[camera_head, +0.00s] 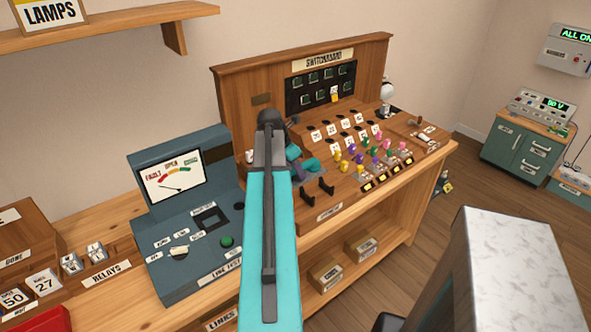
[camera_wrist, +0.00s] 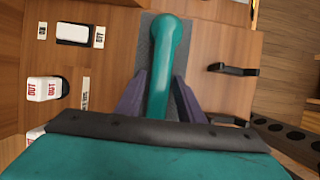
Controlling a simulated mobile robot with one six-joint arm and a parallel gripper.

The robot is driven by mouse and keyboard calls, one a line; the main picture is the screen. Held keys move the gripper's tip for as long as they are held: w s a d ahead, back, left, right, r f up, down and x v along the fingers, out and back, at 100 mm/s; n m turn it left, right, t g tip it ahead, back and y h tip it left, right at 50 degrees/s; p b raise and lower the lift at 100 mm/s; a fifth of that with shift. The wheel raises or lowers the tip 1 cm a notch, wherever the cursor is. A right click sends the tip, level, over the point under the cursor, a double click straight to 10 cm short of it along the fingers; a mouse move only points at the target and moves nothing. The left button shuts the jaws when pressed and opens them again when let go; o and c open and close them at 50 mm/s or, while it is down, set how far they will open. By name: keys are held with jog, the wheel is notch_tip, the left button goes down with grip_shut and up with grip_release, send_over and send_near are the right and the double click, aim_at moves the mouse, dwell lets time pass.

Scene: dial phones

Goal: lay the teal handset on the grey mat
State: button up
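The teal handset (camera_wrist: 158,80) lies lengthwise over the grey mat (camera_wrist: 144,45) in the wrist view. Its rounded end points to the top of that view, and its near end is hidden behind my wrist. Part of the handset (camera_head: 309,165) shows in the head view beside my arm's end. My gripper (camera_wrist: 160,85) has one dark finger on each side of the handset's handle. I cannot tell whether the fingers press on it or whether it rests fully on the mat.
A black cradle (camera_head: 317,188) stands right of the handset on the wooden switchboard desk. Several coloured plugs (camera_head: 372,152) stand further right. A grey-blue line tester (camera_head: 180,220) stands left of my arm. The upright switchboard panel (camera_head: 320,85) is behind.

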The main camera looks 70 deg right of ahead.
jog(key=shift+o, duration=0.5)
jog(key=shift+r, duration=0.1)
jog(key=b+v, duration=0.1)
jog(key=v, duration=1.1)
jog(key=shift+s+a, duration=0.1)
dwell(0.8)
